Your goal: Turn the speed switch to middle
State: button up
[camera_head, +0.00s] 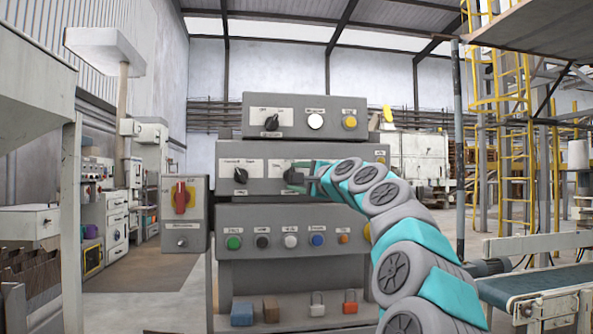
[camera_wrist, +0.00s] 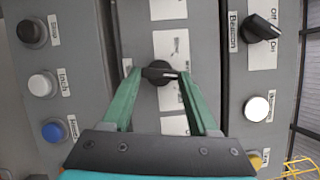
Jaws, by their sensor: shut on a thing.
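A black rotary switch (camera_wrist: 158,73) on the middle panel is between my gripper's fingertips in the wrist view. Its white pointer mark faces right there, roughly up the panel. White label plates surround it, but I cannot read their text, so I cannot confirm the switch's name. My gripper (camera_wrist: 160,76) has green fingers shut on this switch from both sides.
Another black rotary switch (camera_head: 240,175) is left on the same panel. The beacon switch (camera_head: 271,122) is above. Push buttons, including a green one (camera_head: 234,242), line the lower panel. A red rotary handle (camera_head: 181,197) is on a box at left. Padlocks (camera_head: 350,302) sit below.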

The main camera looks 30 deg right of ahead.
jog(key=shift+r+n+g+p, duration=0.1)
jog(key=shift+n+g+p, duration=0.35)
jog(key=shift+n, duration=0.35)
jog(key=o, duration=1.4)
jog(key=shift+s, duration=0.1)
jog(key=s, duration=0.5)
jog(key=s+d+b, duration=0.1)
jog(key=s, duration=0.1)
jog(key=shift+s, duration=0.3)
jog(key=shift+a, duration=0.15)
